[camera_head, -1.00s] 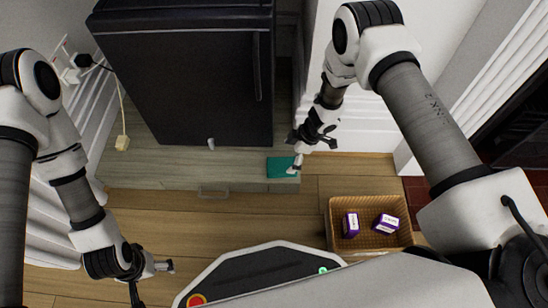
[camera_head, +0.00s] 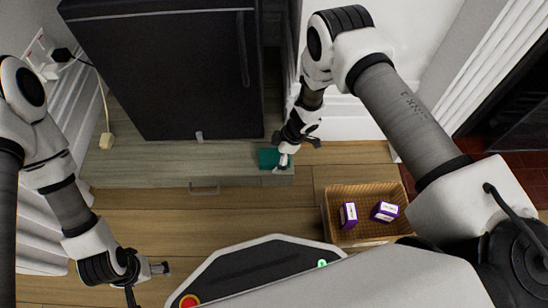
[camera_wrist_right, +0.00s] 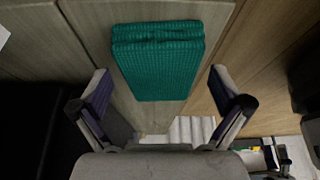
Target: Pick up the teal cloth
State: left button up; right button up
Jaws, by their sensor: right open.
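The teal cloth (camera_head: 269,158) lies folded on the right end of a low wooden cabinet top (camera_head: 150,165), in front of the black fridge. In the right wrist view the cloth (camera_wrist_right: 158,62) is ahead of the fingertips, between their lines. My right gripper (camera_head: 284,158) is over the cloth's right part in the head view and hides some of it. In the wrist view my right gripper (camera_wrist_right: 160,92) is open and empty, with a finger on each side. My left gripper (camera_head: 150,280) is at the lower left, far from the cloth; its jaw state is unclear.
The black fridge (camera_head: 175,75) stands behind the cloth. A wicker basket (camera_head: 336,234) with two purple boxes (camera_head: 348,214) (camera_head: 385,211) is on the floor at right. A white wall panel (camera_head: 350,120) is right of my right gripper. A power cord (camera_head: 103,105) hangs at left.

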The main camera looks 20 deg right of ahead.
aim_at(275, 156)
jog(key=c, duration=1.2)
notch_tip(275, 156, up, 10)
jog(key=p, duration=0.5)
jog(key=shift+r+p, duration=0.2)
jog(key=shift+p, duration=0.2)
